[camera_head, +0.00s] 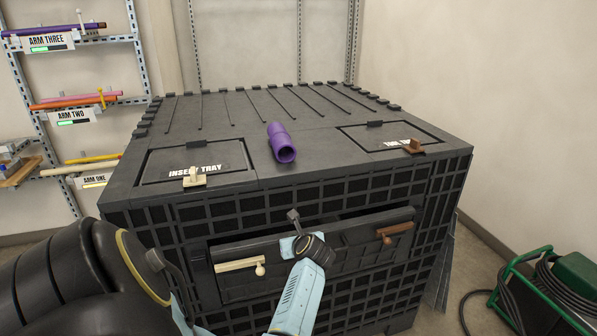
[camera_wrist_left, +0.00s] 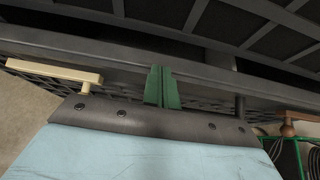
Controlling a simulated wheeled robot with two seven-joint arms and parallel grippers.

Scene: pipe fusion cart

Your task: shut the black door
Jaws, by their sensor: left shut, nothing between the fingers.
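The black door (camera_head: 355,250) is a panel in the front of the black cart, with a cream handle (camera_head: 240,266) at its left and a brown handle (camera_head: 395,232) at its right. It stands slightly open, with a dark gap along its top edge. My left gripper (camera_head: 310,247) is in front of the middle of the door, and its fingertips are hidden in the head view. In the left wrist view its green fingers (camera_wrist_left: 162,87) are together and empty, close to the door; I cannot tell if they touch. The cream handle (camera_wrist_left: 55,72) shows there too. My right gripper is not in view.
The cart top (camera_head: 235,110) holds a purple pipe piece (camera_head: 281,142), an insert tray lid (camera_head: 194,161) and another lid (camera_head: 394,136). A shelf rack (camera_head: 139,60) with pipes stands at left. A green frame with black hose (camera_head: 545,290) is on the floor at right.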

